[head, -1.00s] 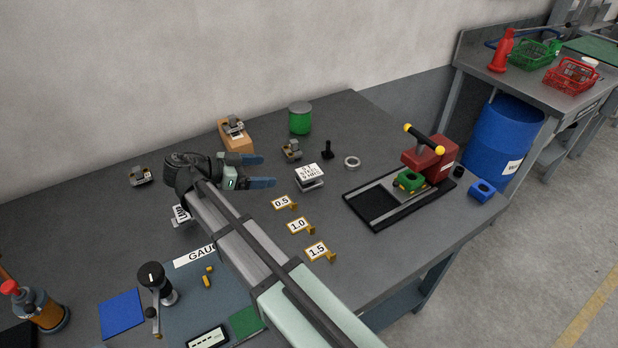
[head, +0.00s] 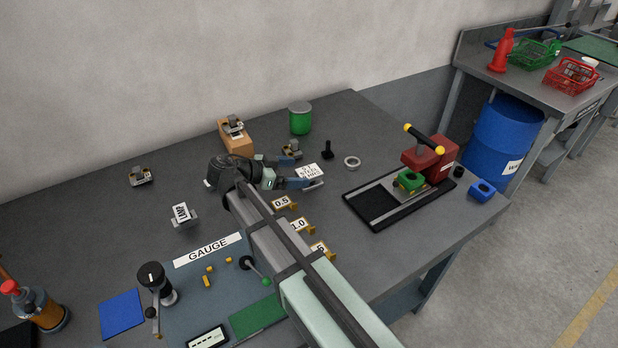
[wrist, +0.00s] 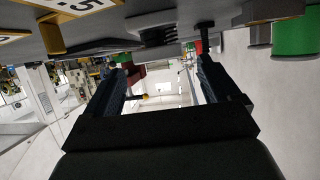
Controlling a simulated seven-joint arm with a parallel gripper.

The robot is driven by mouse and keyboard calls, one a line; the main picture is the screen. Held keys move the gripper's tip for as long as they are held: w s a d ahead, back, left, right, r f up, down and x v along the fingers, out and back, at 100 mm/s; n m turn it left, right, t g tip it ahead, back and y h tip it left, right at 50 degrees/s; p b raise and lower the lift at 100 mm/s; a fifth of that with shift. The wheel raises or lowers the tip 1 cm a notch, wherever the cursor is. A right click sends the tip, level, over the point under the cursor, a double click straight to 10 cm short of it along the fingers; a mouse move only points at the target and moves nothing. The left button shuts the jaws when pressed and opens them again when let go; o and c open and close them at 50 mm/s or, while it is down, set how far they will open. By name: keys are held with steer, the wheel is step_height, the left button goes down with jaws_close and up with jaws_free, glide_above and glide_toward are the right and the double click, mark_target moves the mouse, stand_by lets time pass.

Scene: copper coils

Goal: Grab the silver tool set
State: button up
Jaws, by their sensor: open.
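Several small silver tool pieces stand on the grey bench, and I cannot tell which one the task names. A silver piece with a white lettered label (head: 308,172) lies just ahead of my gripper (head: 296,171), partly covered by the near finger. Another silver piece (head: 293,149) stands just beyond the far finger. Others are a silver piece on an orange block (head: 233,124), one at the far left (head: 140,176) and one labelled LAMP (head: 182,215). My gripper is open with nothing visibly held; its spread fingers also show in the wrist view (wrist: 163,62).
A green canister (head: 300,120) and a small black post (head: 327,149) stand behind; a metal ring (head: 352,162) lies to the right. A red press (head: 428,162) stands further right. Yellow numbered tags (head: 282,203) sit beside my arm. The bench's left rear is mostly clear.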

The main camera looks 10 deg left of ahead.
mark_target(307, 172)
steer(key=x, duration=0.3)
steer(key=shift+w+d+f, duration=0.1)
steer(key=shift+f, duration=0.05)
steer(key=c, duration=1.4)
